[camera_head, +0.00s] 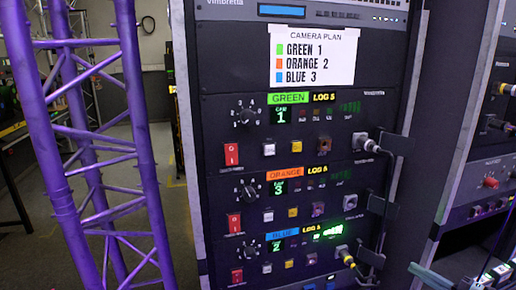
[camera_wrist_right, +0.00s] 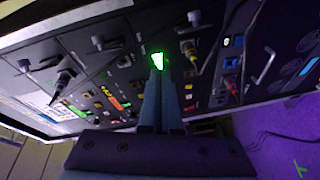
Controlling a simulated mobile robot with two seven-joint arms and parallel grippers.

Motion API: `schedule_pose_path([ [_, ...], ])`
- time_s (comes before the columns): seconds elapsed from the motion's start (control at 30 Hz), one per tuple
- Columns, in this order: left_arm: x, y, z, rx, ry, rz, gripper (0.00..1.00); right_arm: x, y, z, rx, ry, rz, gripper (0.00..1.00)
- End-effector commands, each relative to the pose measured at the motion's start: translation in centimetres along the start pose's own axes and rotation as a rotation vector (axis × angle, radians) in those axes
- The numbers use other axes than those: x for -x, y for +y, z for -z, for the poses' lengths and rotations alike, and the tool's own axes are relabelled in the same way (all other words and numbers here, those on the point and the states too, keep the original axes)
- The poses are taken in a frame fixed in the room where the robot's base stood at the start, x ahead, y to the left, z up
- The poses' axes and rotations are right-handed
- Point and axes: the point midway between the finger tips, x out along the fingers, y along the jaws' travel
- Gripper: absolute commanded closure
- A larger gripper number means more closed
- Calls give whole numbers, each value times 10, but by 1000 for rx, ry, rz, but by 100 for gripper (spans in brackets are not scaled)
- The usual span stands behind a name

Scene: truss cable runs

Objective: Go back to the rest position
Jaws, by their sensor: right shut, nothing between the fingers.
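My right gripper (camera_wrist_right: 158,78) is shut and empty in the right wrist view, with its narrow fingers together and pointing at the rack. In the head view what seems to be its grey tip (camera_head: 428,273) shows at the bottom right, in front of the rack's lower right side. The rack (camera_head: 225,60) holds three units labelled GREEN (camera_head: 289,98), ORANGE (camera_head: 285,174) and BLUE (camera_head: 282,236). Their green displays appear to read 1, 3 and 2. A paper camera plan (camera_head: 313,56) lists green 1, orange 2, blue 3. My left gripper is not in view.
A purple truss (camera_head: 140,130) stands at the left. A grey cable plug (camera_head: 368,143) sits at the GREEN unit's right side, and a yellow-marked plug (camera_head: 346,257) at the BLUE unit's. A second rack (camera_head: 490,182) is at the right. Open floor (camera_head: 183,235) shows between truss and rack.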

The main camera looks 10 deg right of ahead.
Motion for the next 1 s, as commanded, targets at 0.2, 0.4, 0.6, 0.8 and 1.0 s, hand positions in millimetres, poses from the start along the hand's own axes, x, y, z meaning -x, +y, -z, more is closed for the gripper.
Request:
schedule_pose_path([
  [0.2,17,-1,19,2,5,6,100,10,-144,60,-491,-269,61,100],
  [0.4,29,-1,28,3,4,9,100,24,-241,159,-915,-499,161,100],
  [0.6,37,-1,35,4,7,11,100,31,-283,251,-1222,-652,259,100],
  [0.8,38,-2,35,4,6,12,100,33,-294,286,-1329,-706,303,100],
  [1.0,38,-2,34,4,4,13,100,34,-295,287,-1332,-708,306,100],
])
